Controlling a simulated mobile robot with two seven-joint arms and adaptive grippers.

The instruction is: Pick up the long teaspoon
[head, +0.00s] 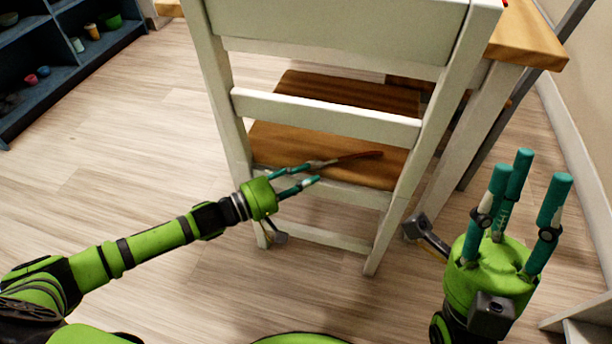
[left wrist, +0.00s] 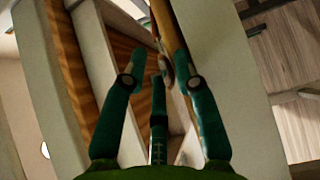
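A long, thin reddish-brown teaspoon (head: 360,155) lies over the wooden chair seat (head: 282,143), its near end hidden by my left gripper. My left gripper (head: 326,171) reaches in at the chair's near side, below the backrest's lower rail. Its fingers are apart. In the left wrist view the spoon (left wrist: 158,32) shows beyond the fingertips, close to the right finger; I cannot tell whether they touch. The left gripper (left wrist: 157,62) holds nothing that I can see. My right gripper (head: 522,168) is open and empty, fingers pointing up, to the right of the chair.
The white chair's backrest and lower rail (head: 325,116) stand above my left gripper. A wooden table (head: 525,42) with white legs stands behind at the right. A blue shelf (head: 75,72) with small cups is at the upper left. The floor on the left is clear.

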